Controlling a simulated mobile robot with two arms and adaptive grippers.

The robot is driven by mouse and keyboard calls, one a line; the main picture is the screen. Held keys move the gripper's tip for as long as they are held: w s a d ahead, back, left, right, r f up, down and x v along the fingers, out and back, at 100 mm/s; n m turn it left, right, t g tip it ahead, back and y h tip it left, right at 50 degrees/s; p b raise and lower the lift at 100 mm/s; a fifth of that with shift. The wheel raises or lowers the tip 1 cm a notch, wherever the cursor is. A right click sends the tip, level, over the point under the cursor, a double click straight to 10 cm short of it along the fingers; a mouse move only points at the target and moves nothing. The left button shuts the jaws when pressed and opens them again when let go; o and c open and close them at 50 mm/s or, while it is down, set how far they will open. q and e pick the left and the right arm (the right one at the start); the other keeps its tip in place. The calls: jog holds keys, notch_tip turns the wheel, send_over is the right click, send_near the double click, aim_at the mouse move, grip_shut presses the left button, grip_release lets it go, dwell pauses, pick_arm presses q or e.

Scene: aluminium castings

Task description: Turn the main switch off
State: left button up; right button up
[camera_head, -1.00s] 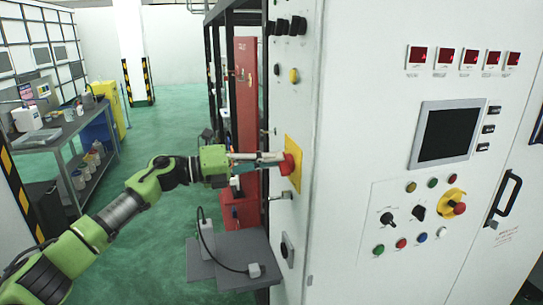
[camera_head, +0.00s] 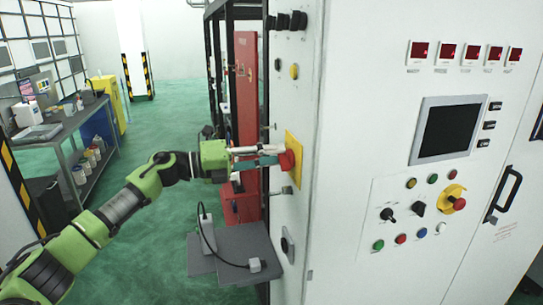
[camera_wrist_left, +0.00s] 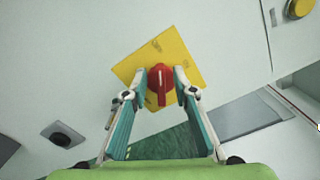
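The main switch is a red rotary knob (camera_head: 290,160) on a yellow plate (camera_head: 294,143), on the left side face of the white cabinet. My left gripper (camera_head: 277,155) reaches it from the left, with its fingertips at the knob. In the left wrist view, the two teal fingers stand apart on either side of the red knob (camera_wrist_left: 160,80), and its narrow handle shows a gap to each finger. I cannot tell whether the tips touch the knob's sides. The yellow plate (camera_wrist_left: 190,62) looks tilted there. My right gripper is not in view.
The cabinet front (camera_head: 355,140) carries a dark screen (camera_head: 449,131), several buttons and a yellow-backed red emergency button (camera_head: 459,204). A grey shelf (camera_head: 235,249) with a cable juts out below the switch. A red post (camera_head: 246,110) stands behind the gripper.

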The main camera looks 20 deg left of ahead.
pick_arm(q)
jog(key=v, duration=1.2)
jog(key=shift+f, duration=0.1)
